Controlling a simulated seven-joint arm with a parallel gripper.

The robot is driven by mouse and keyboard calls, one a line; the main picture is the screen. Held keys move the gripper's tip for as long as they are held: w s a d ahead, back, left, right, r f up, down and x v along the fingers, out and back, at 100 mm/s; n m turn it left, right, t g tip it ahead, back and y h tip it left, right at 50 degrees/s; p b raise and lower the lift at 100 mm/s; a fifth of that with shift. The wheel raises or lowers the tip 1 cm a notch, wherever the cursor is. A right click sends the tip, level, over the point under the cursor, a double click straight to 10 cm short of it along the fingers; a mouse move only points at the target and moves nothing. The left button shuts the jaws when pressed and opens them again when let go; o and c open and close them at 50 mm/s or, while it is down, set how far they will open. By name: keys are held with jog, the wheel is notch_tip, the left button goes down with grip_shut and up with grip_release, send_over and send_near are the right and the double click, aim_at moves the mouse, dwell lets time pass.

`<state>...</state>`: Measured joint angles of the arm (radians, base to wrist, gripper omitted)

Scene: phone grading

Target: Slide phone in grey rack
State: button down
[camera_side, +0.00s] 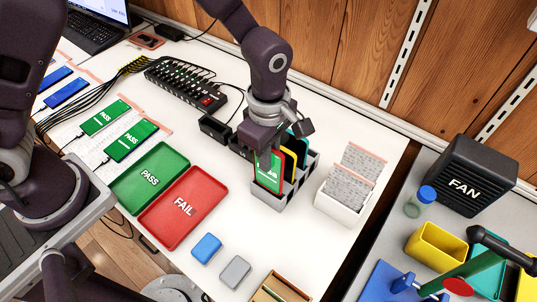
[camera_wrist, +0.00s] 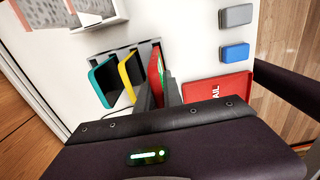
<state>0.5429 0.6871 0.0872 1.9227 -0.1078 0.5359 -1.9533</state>
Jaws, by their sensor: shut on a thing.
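The phone (camera_side: 268,172), with a green screen and a red case, stands upright at the left-hand slot of the grey rack (camera_side: 270,200). Its lower end meets the rack there; how deep it sits is hidden. My gripper (camera_side: 264,152) is shut on its upper part from above. In the wrist view, the gripper's dark fingers (camera_wrist: 160,94) are on either side of the red-cased phone (camera_wrist: 155,68), and the grey rack (camera_wrist: 122,46) lies beyond. A yellow phone (camera_wrist: 131,72) and a teal phone (camera_wrist: 102,82) stand in the neighbouring slots.
A white box of grey cards (camera_side: 343,205) stands right of the rack. The green PASS tray (camera_side: 150,178) and red FAIL tray (camera_side: 183,206) lie to the left. A black charging hub (camera_side: 185,85) with cables is behind. Blue (camera_side: 206,247) and grey (camera_side: 235,271) blocks lie in front.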

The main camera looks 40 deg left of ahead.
jog(key=shift+f, duration=0.2)
jog(key=shift+f, duration=0.4)
jog(key=shift+f, duration=0.2)
dwell(0.4)
jog(key=shift+f, duration=0.7)
jog(key=shift+f, duration=0.15)
jog(key=shift+f, duration=0.8)
jog(key=c, duration=1.4)
grip_release()
